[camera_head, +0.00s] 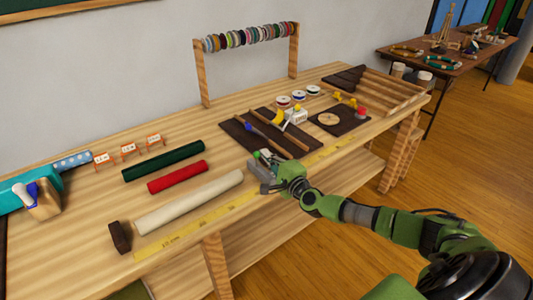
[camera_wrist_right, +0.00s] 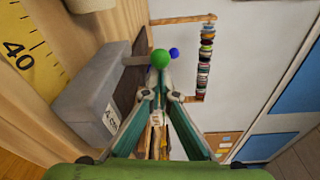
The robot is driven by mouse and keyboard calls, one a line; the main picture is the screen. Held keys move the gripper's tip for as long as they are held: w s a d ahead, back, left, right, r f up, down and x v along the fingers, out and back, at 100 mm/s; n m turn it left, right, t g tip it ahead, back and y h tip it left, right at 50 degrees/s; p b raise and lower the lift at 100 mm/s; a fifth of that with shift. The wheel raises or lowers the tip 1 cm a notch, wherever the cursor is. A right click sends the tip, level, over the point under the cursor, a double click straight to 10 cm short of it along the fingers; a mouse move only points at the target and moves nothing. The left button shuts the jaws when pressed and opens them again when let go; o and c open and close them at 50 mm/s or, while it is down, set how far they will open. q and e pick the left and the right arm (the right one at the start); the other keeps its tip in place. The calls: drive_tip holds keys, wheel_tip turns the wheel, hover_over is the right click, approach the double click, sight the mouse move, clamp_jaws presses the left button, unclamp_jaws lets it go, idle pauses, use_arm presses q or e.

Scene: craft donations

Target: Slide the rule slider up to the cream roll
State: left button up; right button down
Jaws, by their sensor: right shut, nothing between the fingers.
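The cream roll (camera_head: 190,202) lies on the workbench behind the yellow rule (camera_head: 200,225). The grey rule slider (camera_head: 262,173) stands just off the roll's right end; I cannot tell if a small gap is left. In the right wrist view the slider (camera_wrist_right: 90,108) is a grey block with a white label, beside the rule (camera_wrist_right: 28,48) near its 40 mark. My right gripper (camera_head: 267,156) is shut and empty, right beside the slider; in its wrist view the fingertips (camera_wrist_right: 160,78) meet beside the block. Whether they touch it is unclear. My left gripper is not in view.
A dark brown block (camera_head: 119,236) stands at the roll's left end. Red (camera_head: 177,177) and green (camera_head: 163,160) rolls lie behind. Dark trays with tools (camera_head: 240,137) lie beyond my right gripper. A ribbon rack (camera_head: 200,75) stands at the back.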

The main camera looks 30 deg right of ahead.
drive_tip(key=shift+f, duration=0.15)
drive_tip(key=shift+a, duration=0.25)
drive_tip(key=a+p, duration=0.2)
drive_tip(key=a, duration=0.1)
drive_tip(key=a+p, duration=0.3)
drive_tip(key=shift+s+r+p, duration=0.2)
drive_tip(key=shift+p, duration=0.1)
drive_tip(key=shift+a+f, duration=0.1)
drive_tip(key=shift+a, duration=0.35)
drive_tip(key=shift+f, duration=0.1)
